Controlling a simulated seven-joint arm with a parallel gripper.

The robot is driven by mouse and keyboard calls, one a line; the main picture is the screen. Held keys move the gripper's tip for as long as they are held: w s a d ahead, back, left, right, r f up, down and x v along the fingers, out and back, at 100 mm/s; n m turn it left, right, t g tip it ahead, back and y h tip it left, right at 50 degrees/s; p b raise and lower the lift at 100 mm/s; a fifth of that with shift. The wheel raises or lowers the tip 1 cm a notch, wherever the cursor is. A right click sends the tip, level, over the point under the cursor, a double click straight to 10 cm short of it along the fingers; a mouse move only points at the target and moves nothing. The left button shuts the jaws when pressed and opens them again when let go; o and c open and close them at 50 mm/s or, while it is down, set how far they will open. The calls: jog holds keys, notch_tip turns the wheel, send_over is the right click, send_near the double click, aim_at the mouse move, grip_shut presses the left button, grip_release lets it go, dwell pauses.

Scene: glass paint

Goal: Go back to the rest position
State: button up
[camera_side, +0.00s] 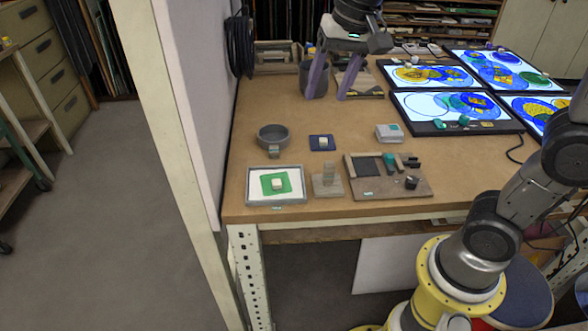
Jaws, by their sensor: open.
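My gripper (328,94) is at the back of the wooden table, left of the lit panels. Its two long grey-purple fingers point down and stand wide apart, with nothing between them that I can make out. A dark grey cup (306,82) stands right by the left finger and is partly covered by it. A small board with a dark piece (370,82) lies by the right finger. Whether the fingers touch either one, I cannot tell.
Lit panels with colored glass circles (410,104) fill the back right. In front are a grey mug (272,137), a blue pad (322,143), a white box (389,134), a tray with a green square (250,187) and a wooden tool board (385,193). The table's middle is clear.

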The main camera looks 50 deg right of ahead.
jog(key=s+d+f+n+t, duration=0.1)
jog(key=s+f+n, duration=0.2)
jog(key=s, duration=0.5)
jog(key=s+d+f+n+t, duration=0.1)
jog(key=s+f+n, duration=0.2)
jog(key=s, duration=0.5)
jog(key=shift+s+d+f+n+t, duration=0.3)
jog(key=shift+s+f+n, duration=0.1)
jog(key=shift+n, duration=0.2)
